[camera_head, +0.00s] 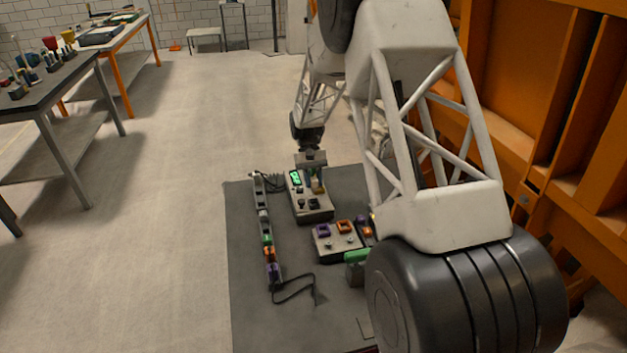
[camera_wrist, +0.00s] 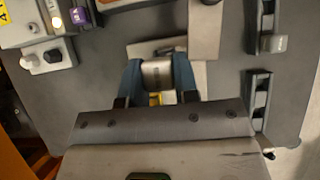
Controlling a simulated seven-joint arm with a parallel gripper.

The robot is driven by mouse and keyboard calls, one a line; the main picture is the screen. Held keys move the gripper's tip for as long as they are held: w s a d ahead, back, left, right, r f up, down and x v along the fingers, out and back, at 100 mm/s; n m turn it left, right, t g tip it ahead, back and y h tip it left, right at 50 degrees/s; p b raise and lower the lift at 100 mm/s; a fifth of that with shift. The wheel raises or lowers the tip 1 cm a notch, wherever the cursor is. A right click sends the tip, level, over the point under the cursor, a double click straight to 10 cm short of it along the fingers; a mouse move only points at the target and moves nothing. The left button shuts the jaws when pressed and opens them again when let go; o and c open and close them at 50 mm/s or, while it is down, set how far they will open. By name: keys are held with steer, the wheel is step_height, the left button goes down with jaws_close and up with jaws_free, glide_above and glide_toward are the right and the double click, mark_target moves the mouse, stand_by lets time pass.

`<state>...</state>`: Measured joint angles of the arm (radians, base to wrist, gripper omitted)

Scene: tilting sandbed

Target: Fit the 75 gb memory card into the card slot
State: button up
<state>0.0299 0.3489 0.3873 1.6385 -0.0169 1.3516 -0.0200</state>
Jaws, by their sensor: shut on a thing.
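My gripper (camera_head: 312,172) points down over a grey box (camera_head: 313,214) with a lit green display (camera_head: 296,177). In the wrist view my gripper (camera_wrist: 158,85) has its two blue-grey fingers closed on a small pale grey piece, which looks like the memory card (camera_wrist: 157,72). Its label is too small to read. A yellow part (camera_wrist: 155,98) shows between the fingers, and yellow also shows just under the gripper in the head view. The card slot itself cannot be made out, and I cannot tell whether the card touches the box.
A second box (camera_head: 337,243) with purple and orange sockets sits nearer on the dark mat (camera_head: 245,310). A row of coloured modules in a rail (camera_head: 264,225) runs along the left, with a black cable. A green-topped block (camera_head: 357,258) lies beside my arm. Bare mat lies in front.

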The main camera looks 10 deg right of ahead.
mark_target(313, 190)
steer(key=shift+f, duration=2)
steer(key=shift+f, duration=0.9)
stand_by(0.6)
steer(key=shift+r, duration=0.1)
steer(key=shift+r, duration=2.35)
steer(key=shift+r, duration=0.1)
steer(key=shift+r, duration=0.55)
steer(key=shift+f, duration=0.15)
steer(key=shift+f, duration=2.05)
